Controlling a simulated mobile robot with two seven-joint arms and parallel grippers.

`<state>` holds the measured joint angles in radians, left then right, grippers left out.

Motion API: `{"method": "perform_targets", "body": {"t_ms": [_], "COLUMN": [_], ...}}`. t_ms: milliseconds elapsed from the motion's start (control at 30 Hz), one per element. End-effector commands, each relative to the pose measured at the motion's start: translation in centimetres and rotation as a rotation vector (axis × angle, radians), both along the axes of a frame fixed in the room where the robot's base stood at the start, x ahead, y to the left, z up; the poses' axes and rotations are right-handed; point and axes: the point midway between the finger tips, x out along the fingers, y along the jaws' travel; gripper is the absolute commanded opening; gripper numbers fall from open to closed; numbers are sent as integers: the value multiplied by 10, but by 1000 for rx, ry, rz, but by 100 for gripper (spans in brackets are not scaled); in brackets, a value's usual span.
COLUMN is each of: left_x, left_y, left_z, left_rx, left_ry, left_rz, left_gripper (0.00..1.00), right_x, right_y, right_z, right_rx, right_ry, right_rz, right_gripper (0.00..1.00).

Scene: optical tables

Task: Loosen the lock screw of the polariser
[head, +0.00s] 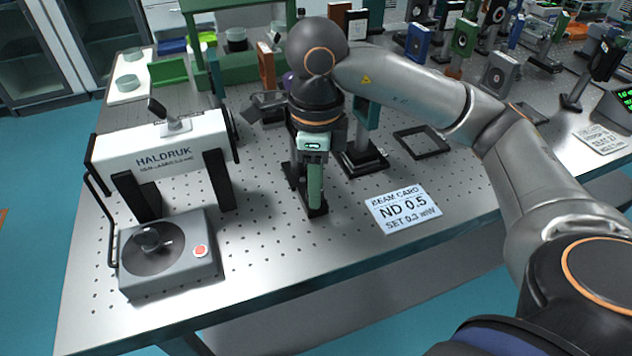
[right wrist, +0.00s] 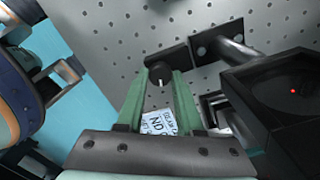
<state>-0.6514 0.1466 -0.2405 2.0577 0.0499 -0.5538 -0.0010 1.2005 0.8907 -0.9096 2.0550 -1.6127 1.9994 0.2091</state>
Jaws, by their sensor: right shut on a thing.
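My right gripper (head: 314,202) points down at the table in the head view, with green fingers. In the right wrist view the fingers (right wrist: 163,84) are shut on a small dark round knob (right wrist: 160,74) with a white mark, the lock screw. The knob sits low beside a black base (right wrist: 167,61). In the head view the gripper and wrist hide the knob and most of the mount there. A black housing with a round dark face and a red spot (right wrist: 287,103) stands close at the right of the wrist view; I cannot tell whether it is the polariser. My left gripper is not in view.
A white HALDRUK laser (head: 160,160) and a grey control box (head: 168,262) stand to the left. A teal plate mount on a black base (head: 362,161) stands just right of the gripper. The ND 0.5 card (head: 403,209) lies on the table (head: 300,262), whose front is clear.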

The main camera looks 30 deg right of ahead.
Motion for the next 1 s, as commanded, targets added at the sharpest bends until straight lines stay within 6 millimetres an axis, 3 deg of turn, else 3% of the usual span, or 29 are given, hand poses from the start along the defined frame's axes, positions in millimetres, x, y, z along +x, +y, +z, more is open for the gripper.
{"method": "perform_targets", "body": {"t_ms": [500, 1000], "left_x": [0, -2], "left_y": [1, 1], "left_z": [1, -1], "left_rx": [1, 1], "left_ry": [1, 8], "left_rz": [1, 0], "left_gripper": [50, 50], "right_x": [-1, -1], "right_y": [0, 0], "right_z": [1, 1], "right_rx": [-3, -3], "right_ry": [-1, -1], "right_rz": [-470, -711], "right_gripper": [0, 0]}}
